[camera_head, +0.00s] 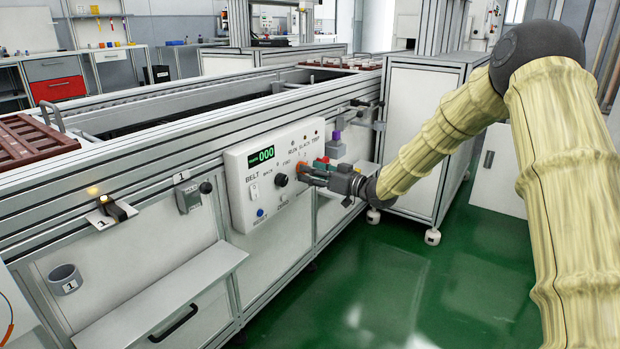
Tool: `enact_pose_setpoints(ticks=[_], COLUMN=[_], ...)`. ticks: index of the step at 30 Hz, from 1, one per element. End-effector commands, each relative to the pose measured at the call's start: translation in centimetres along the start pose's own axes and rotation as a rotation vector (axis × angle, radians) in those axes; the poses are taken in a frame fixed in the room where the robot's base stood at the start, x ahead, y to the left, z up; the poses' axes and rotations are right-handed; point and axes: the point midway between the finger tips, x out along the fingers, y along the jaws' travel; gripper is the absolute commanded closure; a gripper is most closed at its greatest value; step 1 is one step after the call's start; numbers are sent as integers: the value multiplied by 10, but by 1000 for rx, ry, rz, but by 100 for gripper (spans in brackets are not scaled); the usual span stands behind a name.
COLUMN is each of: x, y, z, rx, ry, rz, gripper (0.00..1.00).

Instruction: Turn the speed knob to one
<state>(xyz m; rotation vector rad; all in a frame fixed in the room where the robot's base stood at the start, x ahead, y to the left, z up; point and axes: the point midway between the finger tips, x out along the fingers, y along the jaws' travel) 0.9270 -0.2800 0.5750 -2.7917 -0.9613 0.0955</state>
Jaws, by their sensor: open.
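The white control panel (240,165) is on the side of the conveyor. It has a green-lit display (260,157) reading 000. A round black knob (281,180) sits near its middle; the small lettering around it is hard to read, and I cannot tell its setting or whether it is the speed knob. My gripper (305,172) is open at the right part of the panel, just right of the black knob. An orange-red control (301,166) shows behind its fingers, partly hidden. I cannot tell whether the fingers touch it.
The panel also has a white switch (254,192) and a blue button (260,212). A grey box (187,197) and a cup (65,279) are mounted to the left. A shelf (165,300) juts out below. The green floor (400,300) in front is clear.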

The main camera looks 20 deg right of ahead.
Motion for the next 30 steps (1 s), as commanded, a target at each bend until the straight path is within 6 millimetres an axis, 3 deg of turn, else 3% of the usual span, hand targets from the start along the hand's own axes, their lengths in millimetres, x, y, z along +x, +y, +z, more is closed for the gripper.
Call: enact_pose_setpoints(ticks=[6, 14, 22, 30], x=[12, 12, 12, 12], y=[0, 0, 0, 0], z=[0, 0, 0, -2], rx=[-1, 0, 0, -18], ry=[0, 0, 0, 0], rz=[0, 1, 1, 1], gripper=[45, 45, 91, 91])
